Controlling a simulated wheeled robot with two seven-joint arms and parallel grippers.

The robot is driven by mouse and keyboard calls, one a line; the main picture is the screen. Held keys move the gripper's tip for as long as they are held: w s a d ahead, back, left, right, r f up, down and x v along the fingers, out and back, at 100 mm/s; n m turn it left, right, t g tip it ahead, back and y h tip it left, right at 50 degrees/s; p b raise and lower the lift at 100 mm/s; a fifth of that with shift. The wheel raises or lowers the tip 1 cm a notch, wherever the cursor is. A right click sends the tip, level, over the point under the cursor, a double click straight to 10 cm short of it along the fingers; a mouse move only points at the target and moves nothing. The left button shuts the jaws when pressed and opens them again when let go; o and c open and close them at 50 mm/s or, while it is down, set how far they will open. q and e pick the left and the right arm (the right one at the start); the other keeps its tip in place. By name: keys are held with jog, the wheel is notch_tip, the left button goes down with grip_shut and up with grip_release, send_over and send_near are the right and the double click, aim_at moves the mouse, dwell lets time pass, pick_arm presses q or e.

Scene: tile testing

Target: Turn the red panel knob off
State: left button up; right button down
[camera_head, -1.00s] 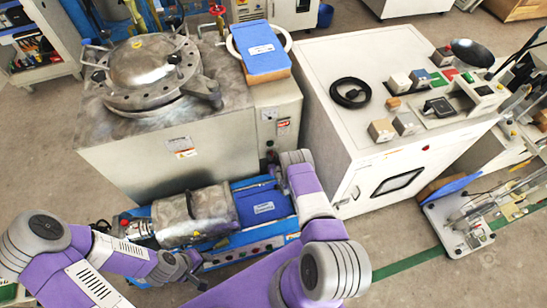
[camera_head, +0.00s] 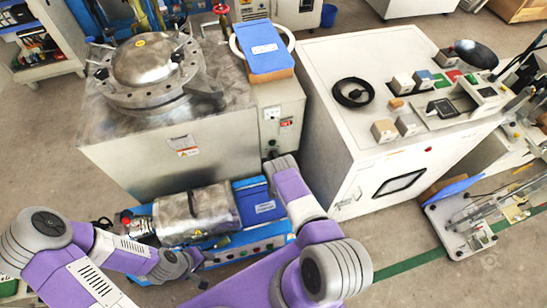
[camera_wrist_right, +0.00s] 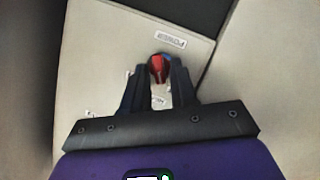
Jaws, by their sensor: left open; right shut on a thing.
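The red panel knob (camera_wrist_right: 157,70) shows in the right wrist view on a pale panel, below a small "POWER" label (camera_wrist_right: 170,38). A bit of blue shows at its upper right edge. My right gripper (camera_wrist_right: 158,75) is shut on the knob, with one dark finger on each side. In the head view my right gripper (camera_head: 275,160) is at the lower front of the pale cabinet (camera_head: 293,102), and the knob cannot be made out there. My left gripper (camera_head: 185,268) is open and empty, low in front of the blue machine.
A steel tank machine (camera_head: 150,150) stands left of the cabinet. A blue machine with a metal cylinder (camera_head: 197,212) lies low in front of it. A large white bench (camera_head: 335,140) with small blocks and a coiled cable (camera_head: 352,92) stands close on the right.

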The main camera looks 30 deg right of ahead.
dwell(0.4)
jog(key=c, duration=1.2)
grip_release()
jog(key=shift+s, duration=0.1)
jog(key=shift+p+v, duration=1.9)
jog(key=shift+v, duration=1.8)
